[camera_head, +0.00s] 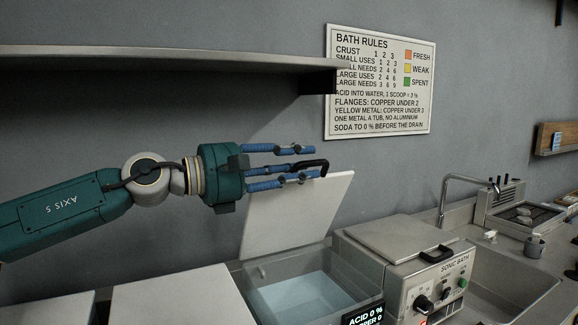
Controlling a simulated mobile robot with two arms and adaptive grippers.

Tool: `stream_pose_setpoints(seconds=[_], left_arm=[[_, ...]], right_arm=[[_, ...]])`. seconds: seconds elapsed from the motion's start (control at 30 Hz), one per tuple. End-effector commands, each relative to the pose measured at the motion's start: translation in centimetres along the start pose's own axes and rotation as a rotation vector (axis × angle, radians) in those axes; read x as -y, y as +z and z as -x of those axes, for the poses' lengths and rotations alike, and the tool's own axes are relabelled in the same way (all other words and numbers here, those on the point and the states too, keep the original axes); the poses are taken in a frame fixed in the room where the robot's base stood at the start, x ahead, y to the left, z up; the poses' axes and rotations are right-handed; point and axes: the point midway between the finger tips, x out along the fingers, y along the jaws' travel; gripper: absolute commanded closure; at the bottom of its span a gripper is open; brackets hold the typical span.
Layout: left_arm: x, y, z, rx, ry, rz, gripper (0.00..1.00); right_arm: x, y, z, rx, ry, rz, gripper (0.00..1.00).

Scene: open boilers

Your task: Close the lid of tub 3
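A pale lid (292,218) stands raised and tilted at the back of an open tub (352,274). The tub holds clear bluish liquid (305,297); its number does not show. A dark handle (312,165) is at the lid's upper edge. My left gripper (316,161) reaches in from the left at that edge. Its blue fingers are spread, one above the handle and others at or below it. I cannot tell whether they touch the handle or lid. My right gripper is not in view.
A shelf (160,57) juts from the wall above my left arm. A sonic bath (400,245) with a shut lid stands right of the tub, then a sink (500,290). A display (363,316) at the tub's front reads acid 0 %. Flat pale covers (180,298) lie to the left.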

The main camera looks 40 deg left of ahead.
Motion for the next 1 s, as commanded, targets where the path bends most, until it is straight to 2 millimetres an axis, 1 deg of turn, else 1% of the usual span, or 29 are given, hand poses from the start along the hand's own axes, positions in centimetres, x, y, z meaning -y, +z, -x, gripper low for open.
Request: stream_pose_setpoints(seconds=[0.17,0.47,1.0], left_arm=[[-0.1,0.2,0.7,0.000,0.001,-0.004,0.71],[-0.1,0.2,3.2,0.005,0.004,-0.002,0.71],[-0.1,0.1,10.9,-0.001,0.002,-0.002,0.71]], right_arm=[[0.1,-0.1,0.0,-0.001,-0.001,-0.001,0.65],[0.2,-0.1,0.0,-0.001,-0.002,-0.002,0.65],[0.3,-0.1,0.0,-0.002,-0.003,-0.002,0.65]])
